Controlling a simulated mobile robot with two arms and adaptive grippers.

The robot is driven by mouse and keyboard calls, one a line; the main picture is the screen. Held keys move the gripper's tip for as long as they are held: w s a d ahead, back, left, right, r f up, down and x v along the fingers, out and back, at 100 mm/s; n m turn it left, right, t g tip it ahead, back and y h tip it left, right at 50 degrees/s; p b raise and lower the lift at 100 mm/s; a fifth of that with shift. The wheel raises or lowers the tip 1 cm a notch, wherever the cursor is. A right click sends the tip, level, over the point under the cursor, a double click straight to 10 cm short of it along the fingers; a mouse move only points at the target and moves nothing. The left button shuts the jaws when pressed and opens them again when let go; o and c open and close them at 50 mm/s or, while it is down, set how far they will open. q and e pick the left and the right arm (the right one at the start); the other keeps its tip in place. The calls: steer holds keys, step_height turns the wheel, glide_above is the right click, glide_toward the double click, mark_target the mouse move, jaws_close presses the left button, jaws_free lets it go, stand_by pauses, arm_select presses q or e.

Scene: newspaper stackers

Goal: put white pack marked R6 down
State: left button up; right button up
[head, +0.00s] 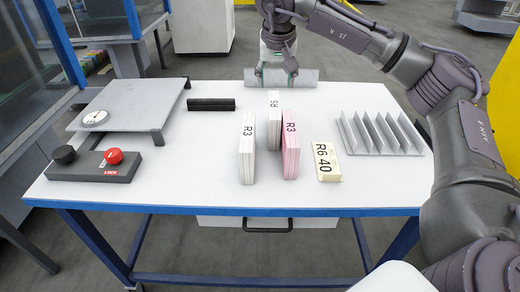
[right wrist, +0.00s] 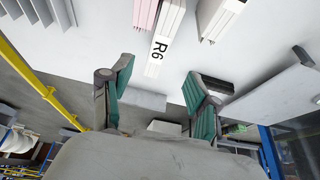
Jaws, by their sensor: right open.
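The white pack marked R6 (head: 273,137) stands upright on the white table (head: 205,190), behind and between a white R3 pack (head: 247,165) and a pink R3 pack (head: 291,162). My right gripper (head: 276,72) is at the table's back edge, beyond the R6 pack, and is open and empty. In the right wrist view the R6 pack (right wrist: 163,50) appears in the gap between the open fingers (right wrist: 160,78), and I see no finger closed on it. The pack's far side is hidden in the head view. My left gripper is not in view.
A cream R6 40 pack (head: 326,172) and a grey slotted rack (head: 352,143) are on the right. A black bar (head: 211,104), a grey scale (head: 128,105) and a button box (head: 92,168) are on the left. A grey ledge (head: 309,77) lies by the gripper. The front left is clear.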

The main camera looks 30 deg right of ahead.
mark_target(274, 104)
steer(key=shift+w+d+f, duration=0.1)
steer(key=shift+d+f, duration=0.05)
steer(key=shift+f, duration=0.1)
steer(key=x, duration=0.8)
steer(key=shift+w+d+f+b, duration=0.2)
steer(key=shift+w+f+b, duration=0.05)
steer(key=shift+w+b, duration=0.15)
steer(key=x, duration=0.5)
steer(key=shift+s+f+b, duration=0.2)
steer(key=shift+s+b, duration=0.1)
steer(key=shift+b, duration=0.05)
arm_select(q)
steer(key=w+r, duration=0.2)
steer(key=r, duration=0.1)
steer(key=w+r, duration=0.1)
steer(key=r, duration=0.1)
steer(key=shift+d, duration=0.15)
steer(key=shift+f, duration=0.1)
arm_select(e)
steer(key=shift+a, duration=0.1)
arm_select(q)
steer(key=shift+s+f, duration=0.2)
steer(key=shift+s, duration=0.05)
arm_select(e)
steer(key=shift+f, duration=0.1)
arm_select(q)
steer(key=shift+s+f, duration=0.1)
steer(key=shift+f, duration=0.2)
arm_select(e)
steer(key=shift+f, duration=0.1)
